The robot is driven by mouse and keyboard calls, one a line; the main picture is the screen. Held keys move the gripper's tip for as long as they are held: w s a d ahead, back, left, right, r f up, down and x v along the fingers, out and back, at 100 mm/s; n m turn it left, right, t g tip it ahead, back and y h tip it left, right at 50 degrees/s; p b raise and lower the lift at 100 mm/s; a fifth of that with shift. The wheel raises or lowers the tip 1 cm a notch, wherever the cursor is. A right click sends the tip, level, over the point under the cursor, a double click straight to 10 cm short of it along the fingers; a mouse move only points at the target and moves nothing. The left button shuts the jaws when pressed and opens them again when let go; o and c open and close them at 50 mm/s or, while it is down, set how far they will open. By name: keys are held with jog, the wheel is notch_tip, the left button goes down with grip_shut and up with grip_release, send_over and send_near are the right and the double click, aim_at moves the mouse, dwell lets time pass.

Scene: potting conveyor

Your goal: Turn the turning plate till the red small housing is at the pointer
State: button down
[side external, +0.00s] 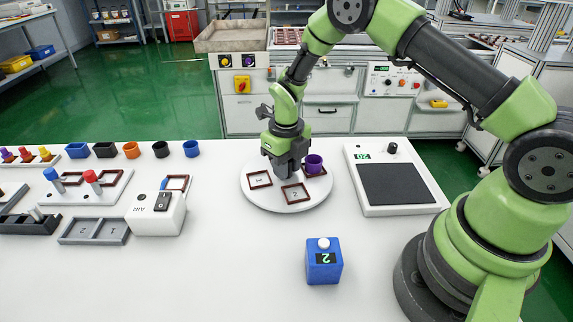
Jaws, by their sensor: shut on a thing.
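The turning plate (264,200) is a white disc on the table, with brown square frames on it, two of them marked 1 and 2. A purple cup (314,162) stands at the frame on its right back side. My gripper (284,172) points straight down near the plate's middle, just left of the cup. It is shut on a part of the plate that its fingers hide. I cannot make out a red small housing on the plate. I cannot make out a pointer either; the arm covers part of the plate's back edge.
A white device with a dark pad (392,184) stands close right of the plate. A blue block marked 2 (323,264) stands in front. A white AIR box (155,214), a grey tray (94,231) and a row of coloured cups (131,150) are at left. The front middle is clear.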

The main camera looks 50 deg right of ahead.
jog(key=c, duration=1.2)
grip_release()
jog(key=shift+o, duration=0.2)
notch_tip(320, 180, up, 10)
jog(key=s+a+r+n+t, duration=0.1)
jog(key=s+r+n+t, duration=0.1)
jog(key=s+r+n, duration=0.35)
jog(key=s+a+r+n+t, duration=0.1)
jog(key=s+r+n, duration=0.1)
jog(key=r+n, duration=0.65)
jog(key=s+a+r+n+t+y, duration=0.1)
jog(key=s+r+n+t, duration=0.1)
jog(key=s+n, duration=0.5)
jog(key=s+a+r+n+t+y, duration=0.1)
jog(key=s+r+n+t, duration=0.1)
jog(key=s+n, duration=0.6)
jog(key=n, duration=0.3)
jog(key=shift+r+n, duration=0.3)
jog(key=shift+r, duration=0.1)
